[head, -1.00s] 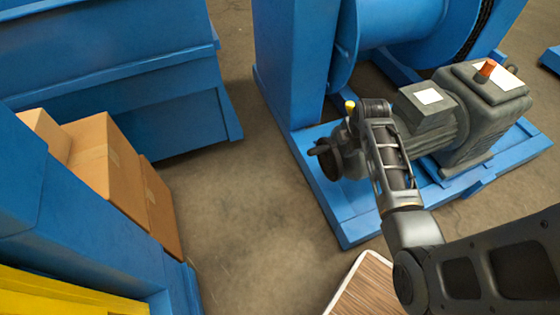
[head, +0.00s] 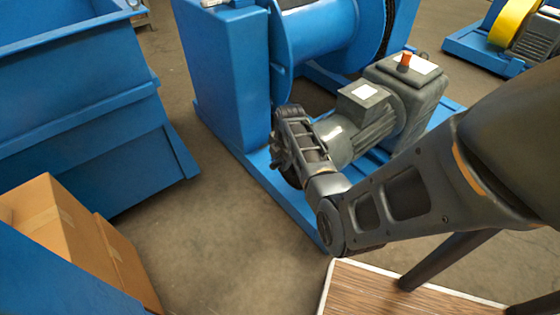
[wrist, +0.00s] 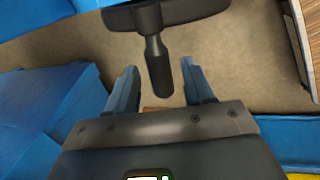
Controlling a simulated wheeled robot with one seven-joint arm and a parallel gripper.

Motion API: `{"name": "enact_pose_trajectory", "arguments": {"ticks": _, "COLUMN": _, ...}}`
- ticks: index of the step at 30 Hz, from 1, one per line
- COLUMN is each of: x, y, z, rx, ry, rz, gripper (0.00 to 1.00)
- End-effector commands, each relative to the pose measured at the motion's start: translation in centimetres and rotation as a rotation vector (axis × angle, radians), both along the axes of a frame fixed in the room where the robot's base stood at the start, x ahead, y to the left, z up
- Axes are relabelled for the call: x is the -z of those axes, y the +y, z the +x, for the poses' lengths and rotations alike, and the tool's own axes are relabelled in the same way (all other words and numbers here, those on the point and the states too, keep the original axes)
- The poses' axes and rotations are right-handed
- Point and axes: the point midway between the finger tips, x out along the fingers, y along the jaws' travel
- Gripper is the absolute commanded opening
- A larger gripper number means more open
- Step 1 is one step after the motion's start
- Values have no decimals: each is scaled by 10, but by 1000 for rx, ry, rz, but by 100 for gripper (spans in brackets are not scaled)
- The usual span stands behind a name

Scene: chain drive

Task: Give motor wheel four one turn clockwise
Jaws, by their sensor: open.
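The grey motor (head: 372,125) sits on a blue base frame, with an orange-red knob on top. Its dark hand wheel (head: 291,177) is at the motor's left end, mostly hidden behind my arm in the head view. In the wrist view part of the wheel's dark rim (wrist: 190,12) crosses the top, and a dark handle (wrist: 157,68) sticks out from it towards me. My gripper (wrist: 158,72) is open, with one blue-grey finger on each side of the handle. Gaps show on both sides. I see no number on the wheel.
A blue drum stand (head: 225,75) rises behind the motor. A blue bin (head: 75,110) stands at left, with cardboard boxes (head: 60,225) in front. A wood-topped surface (head: 370,290) lies at the bottom. Concrete floor (head: 205,235) is clear between.

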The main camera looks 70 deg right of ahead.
Motion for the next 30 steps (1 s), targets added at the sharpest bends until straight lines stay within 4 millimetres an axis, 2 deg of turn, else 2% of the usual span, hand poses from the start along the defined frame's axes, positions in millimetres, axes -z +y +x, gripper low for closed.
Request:
{"name": "enact_pose_trajectory", "arguments": {"ticks": 10, "x": 4, "y": -1, "z": 1, "rx": 1, "ry": 0, "rz": -1, "gripper": 51}}
{"name": "enact_pose_trajectory", "arguments": {"ticks": 26, "x": 4, "y": -1, "z": 1, "rx": 1, "ry": 0, "rz": -1, "gripper": 0}}
{"name": "enact_pose_trajectory", "arguments": {"ticks": 30, "x": 4, "y": -1, "z": 1, "rx": 1, "ry": 0, "rz": -1, "gripper": 0}}
